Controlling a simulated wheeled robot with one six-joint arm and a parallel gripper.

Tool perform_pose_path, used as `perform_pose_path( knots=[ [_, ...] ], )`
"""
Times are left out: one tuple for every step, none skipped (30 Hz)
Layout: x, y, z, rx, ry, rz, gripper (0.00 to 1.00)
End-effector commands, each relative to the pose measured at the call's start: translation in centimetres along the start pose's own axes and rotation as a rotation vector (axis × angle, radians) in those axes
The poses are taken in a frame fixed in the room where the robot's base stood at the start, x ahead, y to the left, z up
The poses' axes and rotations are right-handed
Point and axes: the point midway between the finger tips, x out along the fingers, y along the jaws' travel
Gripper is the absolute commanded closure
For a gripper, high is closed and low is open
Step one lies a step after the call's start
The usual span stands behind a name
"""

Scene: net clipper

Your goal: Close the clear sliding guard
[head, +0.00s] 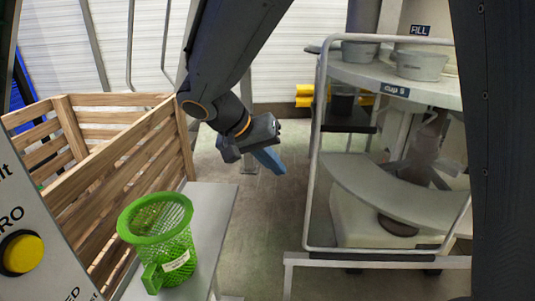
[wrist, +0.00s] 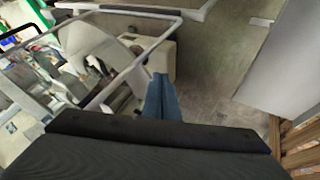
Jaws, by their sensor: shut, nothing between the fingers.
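The clear guard (head: 314,155) shows as a pale tubular frame with rounded corners at the front of the clipping machine (head: 385,232). Its clear panel is hard to make out, and its right side passes behind a dark upright. The frame also crosses the upper left of the wrist view (wrist: 135,68). My gripper (head: 272,163) hangs left of the frame in the head view, apart from it, with blue fingers pointing down and right. In the wrist view my gripper (wrist: 162,95) is shut and empty, its fingers together.
A green mesh basket (head: 160,245) stands on a grey shelf (head: 218,215) at lower left. A slatted wooden crate (head: 125,150) is behind it. A panel with a yellow button (head: 20,253) is at far left. Open floor (head: 262,235) lies between shelf and machine.

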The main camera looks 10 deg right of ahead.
Motion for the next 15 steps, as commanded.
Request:
perform_pose_path(
  knots=[
    [1.1, 0.2, 0.1, -0.002, -0.004, 0.005, 1.00],
    [1.7, 0.2, 0.1, -0.001, -0.004, 0.004, 1.00],
    [2.4, 0.2, 0.0, 0.000, -0.003, 0.004, 1.00],
    [3.0, 0.1, 0.0, -0.002, -0.003, 0.003, 1.00],
    [3.5, 0.2, 0.1, -0.001, -0.004, 0.004, 1.00],
    [4.0, 0.5, 0.0, 0.001, -0.003, 0.002, 1.00],
    [4.0, 1.1, 0.0, 0.001, -0.002, 0.002, 1.00],
    [4.2, 1.5, 0.0, 0.002, -0.002, 0.002, 1.00],
    [4.5, 2.0, 0.0, 0.002, -0.002, 0.001, 1.00],
    [4.6, 2.2, 0.0, 0.001, -0.002, 0.000, 1.00],
    [4.8, 2.5, 0.0, 0.000, -0.001, 0.001, 1.00],
    [5.0, 2.8, 0.0, 0.000, -0.001, 0.001, 1.00],
    [5.1, 3.0, 0.0, 0.000, -0.001, 0.001, 1.00],
    [5.2, 3.1, 0.0, 0.000, -0.001, 0.000, 1.00],
    [5.3, 3.3, 0.0, 0.000, -0.001, -0.001, 1.00]
  ],
)
